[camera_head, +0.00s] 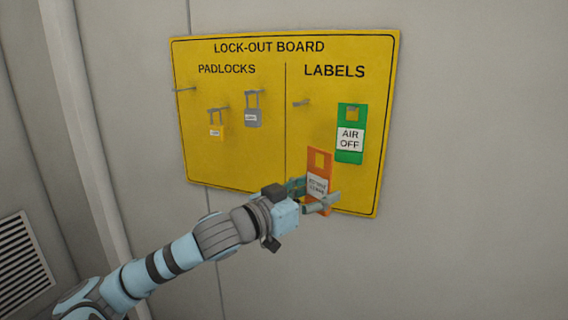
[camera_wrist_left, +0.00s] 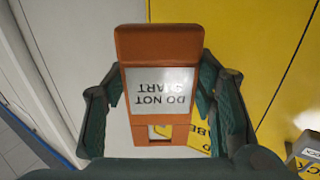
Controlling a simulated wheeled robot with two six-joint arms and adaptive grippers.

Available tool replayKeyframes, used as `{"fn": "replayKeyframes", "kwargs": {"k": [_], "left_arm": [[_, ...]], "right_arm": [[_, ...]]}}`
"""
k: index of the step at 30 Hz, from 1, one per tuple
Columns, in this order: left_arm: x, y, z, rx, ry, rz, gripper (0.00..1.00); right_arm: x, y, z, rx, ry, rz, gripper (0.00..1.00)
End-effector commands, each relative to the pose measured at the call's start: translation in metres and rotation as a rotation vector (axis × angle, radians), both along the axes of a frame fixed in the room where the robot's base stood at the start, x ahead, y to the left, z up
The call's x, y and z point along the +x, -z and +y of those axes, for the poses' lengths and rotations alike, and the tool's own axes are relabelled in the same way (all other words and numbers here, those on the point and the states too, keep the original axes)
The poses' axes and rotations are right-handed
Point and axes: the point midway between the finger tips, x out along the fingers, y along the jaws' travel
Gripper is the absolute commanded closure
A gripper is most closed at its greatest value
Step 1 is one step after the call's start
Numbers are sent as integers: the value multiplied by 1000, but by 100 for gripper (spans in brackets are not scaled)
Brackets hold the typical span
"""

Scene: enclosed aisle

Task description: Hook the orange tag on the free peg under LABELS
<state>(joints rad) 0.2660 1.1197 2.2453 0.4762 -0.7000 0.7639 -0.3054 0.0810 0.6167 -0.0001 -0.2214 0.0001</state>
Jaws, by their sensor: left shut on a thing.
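The orange tag (camera_head: 319,162) has a square hole near its top and a white label. The yellow lock-out board (camera_head: 235,165) hangs on the wall. Under LABELS, a bare peg (camera_head: 301,103) is at the left, above the tag. A green AIR OFF tag (camera_head: 350,158) hangs to the right. My right gripper is not in view.
Under PADLOCKS hang a yellow padlock (camera_head: 216,131) and a grey padlock (camera_head: 254,118). Another bare peg (camera_head: 184,90) is at the far left. The board between the bare LABELS peg and the orange tag is clear.

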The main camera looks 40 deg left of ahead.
Motion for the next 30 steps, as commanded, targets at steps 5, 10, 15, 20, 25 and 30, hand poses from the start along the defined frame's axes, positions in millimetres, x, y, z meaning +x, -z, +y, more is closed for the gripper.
{"fn": "replayKeyframes", "kwargs": {"k": [5, 10, 15, 20, 25, 30], "left_arm": [[-5, -68, 57, -4, -177, -4, 72], [-11, -91, 76, -5, -237, 6, 72], [-3, -93, 79, -7, -237, 8, 72], [10, -92, 82, -7, -236, 9, 72], [24, -91, 87, -8, -235, 8, 72], [39, -89, 93, -8, -236, 7, 72]], "right_arm": [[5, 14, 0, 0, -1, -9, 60], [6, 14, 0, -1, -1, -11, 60], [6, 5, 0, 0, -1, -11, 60], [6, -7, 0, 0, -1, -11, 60], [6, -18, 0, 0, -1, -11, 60], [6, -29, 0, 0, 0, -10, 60]]}}
